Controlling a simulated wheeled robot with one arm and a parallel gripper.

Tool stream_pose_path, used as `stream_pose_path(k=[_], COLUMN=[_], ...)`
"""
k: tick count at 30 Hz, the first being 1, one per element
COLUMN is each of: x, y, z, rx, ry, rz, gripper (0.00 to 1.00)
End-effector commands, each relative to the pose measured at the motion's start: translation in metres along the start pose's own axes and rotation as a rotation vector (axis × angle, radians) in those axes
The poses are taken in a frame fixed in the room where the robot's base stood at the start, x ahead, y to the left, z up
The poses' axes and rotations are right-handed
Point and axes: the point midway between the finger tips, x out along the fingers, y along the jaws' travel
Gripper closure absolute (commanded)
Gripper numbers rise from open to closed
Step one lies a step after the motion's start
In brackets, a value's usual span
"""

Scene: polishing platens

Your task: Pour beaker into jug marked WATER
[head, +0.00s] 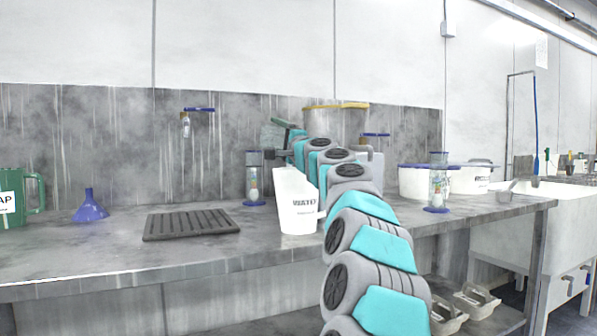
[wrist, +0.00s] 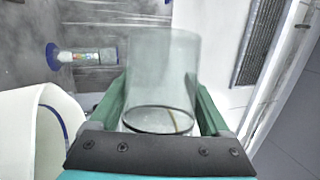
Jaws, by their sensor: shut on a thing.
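The white jug marked WATER (head: 297,212) stands upright on the bench, just left of my arm. Its open, blue-edged rim also shows at the lower left of the wrist view (wrist: 35,125). My gripper (head: 281,138) is raised above and behind the jug in the head view. In the wrist view its green fingers (wrist: 160,105) are shut on the clear, greyish beaker (wrist: 160,65). The beaker is beside the jug's mouth, apart from it. In the head view the beaker (head: 272,137) looks tilted and is partly hidden. I cannot tell how much it holds.
A blue-ended glass timer (head: 254,180) stands behind the jug; another (head: 438,185) is at right. A dark ribbed mat (head: 190,224), blue funnel (head: 90,207) and green jug (head: 20,198) are at left. A yellow-rimmed bucket (head: 345,122) is behind my arm. A sink (head: 565,192) is far right.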

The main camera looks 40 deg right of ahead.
Motion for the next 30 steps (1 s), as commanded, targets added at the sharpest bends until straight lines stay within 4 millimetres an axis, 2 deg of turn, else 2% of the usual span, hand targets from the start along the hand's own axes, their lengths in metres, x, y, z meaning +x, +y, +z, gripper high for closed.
stream_pose_path(k=[30], x=[-0.0008], y=[-0.0025], z=[-0.0051], rx=[0.101], ry=[0.029], rz=[-0.042], gripper=[1.0])
